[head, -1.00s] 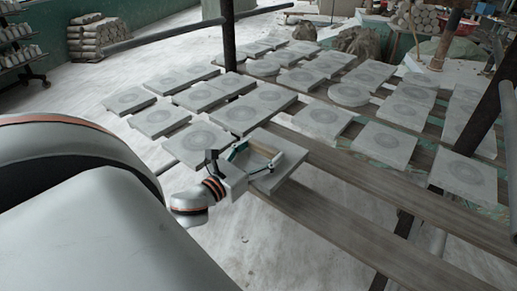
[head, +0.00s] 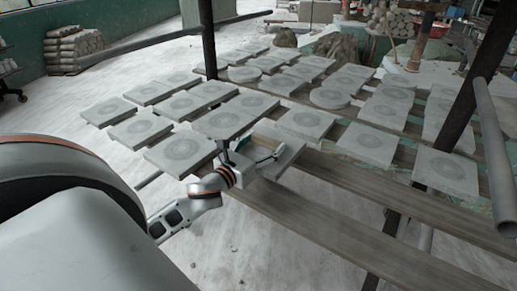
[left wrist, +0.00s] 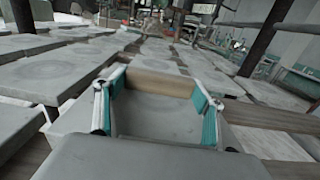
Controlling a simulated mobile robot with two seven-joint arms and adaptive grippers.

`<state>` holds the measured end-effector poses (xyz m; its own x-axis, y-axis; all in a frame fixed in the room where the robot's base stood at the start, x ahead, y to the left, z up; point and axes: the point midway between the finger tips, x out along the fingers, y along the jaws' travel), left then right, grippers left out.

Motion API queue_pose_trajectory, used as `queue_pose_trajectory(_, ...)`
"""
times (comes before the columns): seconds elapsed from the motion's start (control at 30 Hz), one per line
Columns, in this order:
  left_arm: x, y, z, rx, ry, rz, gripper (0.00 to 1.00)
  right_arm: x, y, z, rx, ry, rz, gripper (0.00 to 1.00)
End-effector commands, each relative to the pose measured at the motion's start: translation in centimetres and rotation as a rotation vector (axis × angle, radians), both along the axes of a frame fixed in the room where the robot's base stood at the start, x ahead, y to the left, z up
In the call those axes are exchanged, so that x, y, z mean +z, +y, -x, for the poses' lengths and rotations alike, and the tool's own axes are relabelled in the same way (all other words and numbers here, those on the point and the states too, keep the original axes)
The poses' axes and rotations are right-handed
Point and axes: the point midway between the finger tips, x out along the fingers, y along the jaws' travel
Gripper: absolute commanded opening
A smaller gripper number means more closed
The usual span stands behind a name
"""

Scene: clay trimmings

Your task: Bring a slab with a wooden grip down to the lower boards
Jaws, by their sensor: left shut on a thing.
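My left gripper (head: 262,156) is shut on the wooden grip (left wrist: 160,83) of a grey slab (left wrist: 165,122). In the left wrist view the pale wooden bar lies between the two teal-padded fingers, with the slab's flat face below it. In the head view the slab (head: 287,160) shows partly behind the gripper, beside the near end of the raised rows. Bare lower boards (head: 300,216) run beneath and to the right of it. I cannot tell whether the slab touches a board. My right gripper is not in view.
Several grey slabs with round marks, such as one near slab (head: 181,150), lie in rows on the rack. A dark post (head: 207,40) stands at the back left and another post (head: 462,110) at the right. The near lower boards are mostly bare.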

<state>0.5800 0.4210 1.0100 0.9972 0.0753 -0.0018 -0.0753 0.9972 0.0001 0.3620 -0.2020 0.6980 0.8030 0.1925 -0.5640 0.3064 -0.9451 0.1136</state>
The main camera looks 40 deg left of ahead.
Motion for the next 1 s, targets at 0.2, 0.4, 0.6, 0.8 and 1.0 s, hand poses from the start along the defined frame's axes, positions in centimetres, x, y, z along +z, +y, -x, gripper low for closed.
queue_pose_trajectory(0.2,0.1,0.2,-2.2,-0.001,-0.008,0.0,0.17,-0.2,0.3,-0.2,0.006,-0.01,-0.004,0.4)
queue_pose_trajectory(0.4,-0.1,0.3,-4.0,-0.002,-0.009,0.0,0.17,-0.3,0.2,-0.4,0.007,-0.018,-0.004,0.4)
queue_pose_trajectory(0.6,-0.3,0.5,-5.9,-0.001,-0.009,-0.001,0.17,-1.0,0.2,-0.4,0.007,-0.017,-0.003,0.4)
queue_pose_trajectory(0.8,-0.6,0.6,-7.7,-0.001,-0.008,-0.001,0.17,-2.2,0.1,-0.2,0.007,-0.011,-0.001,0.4)
queue_pose_trajectory(1.0,-0.8,0.8,-9.6,-0.001,-0.008,0.001,0.17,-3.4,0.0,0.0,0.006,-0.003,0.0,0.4)
